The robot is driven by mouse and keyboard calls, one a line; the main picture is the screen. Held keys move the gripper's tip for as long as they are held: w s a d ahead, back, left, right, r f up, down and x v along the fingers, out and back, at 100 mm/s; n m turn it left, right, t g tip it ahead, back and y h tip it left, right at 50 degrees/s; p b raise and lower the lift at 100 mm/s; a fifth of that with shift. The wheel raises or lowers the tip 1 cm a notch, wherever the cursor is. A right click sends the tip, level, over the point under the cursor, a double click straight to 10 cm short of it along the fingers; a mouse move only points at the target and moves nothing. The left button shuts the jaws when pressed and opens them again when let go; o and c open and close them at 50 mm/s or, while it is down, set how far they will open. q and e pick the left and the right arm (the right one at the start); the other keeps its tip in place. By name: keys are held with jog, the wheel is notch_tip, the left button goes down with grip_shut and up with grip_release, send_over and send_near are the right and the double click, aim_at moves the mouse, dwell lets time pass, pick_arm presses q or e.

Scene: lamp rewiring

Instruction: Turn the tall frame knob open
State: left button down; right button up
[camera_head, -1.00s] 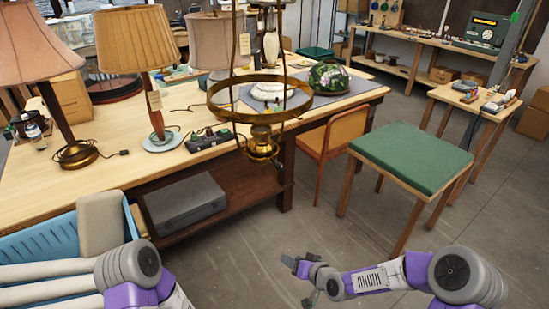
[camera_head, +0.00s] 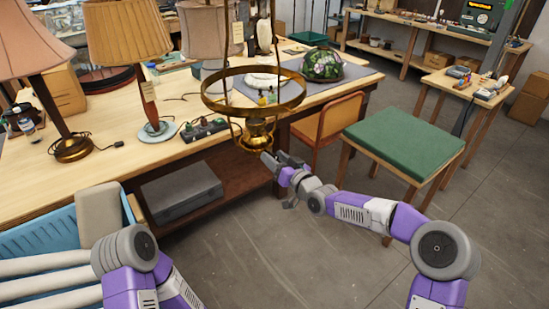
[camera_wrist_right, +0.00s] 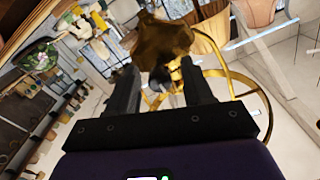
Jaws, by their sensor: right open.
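The tall hanging brass frame (camera_head: 210,98) has a wide ring, with a brass burner and font (camera_head: 257,133) below it. I cannot make out its knob clearly in the head view. My right gripper (camera_head: 273,160) is just below and beside the burner at its lower right. In the right wrist view the open right gripper (camera_wrist_right: 158,78) points at a blurred brass body (camera_wrist_right: 163,42), which lies at and beyond the fingertips. A small dark part shows between the fingers; I cannot tell whether it is the knob. Nothing looks held. My left gripper is out of view.
The wooden bench (camera_head: 100,178) with several shaded lamps (camera_head: 125,40) stands behind and left of the frame. An orange-backed chair (camera_head: 338,118) and a green-topped table (camera_head: 403,147) are to the right. A blue crate (camera_head: 50,240) is front left. The floor in front is clear.

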jog(key=shift+w+a, duration=0.15)
jog(key=shift+w, duration=0.05)
grip_shut()
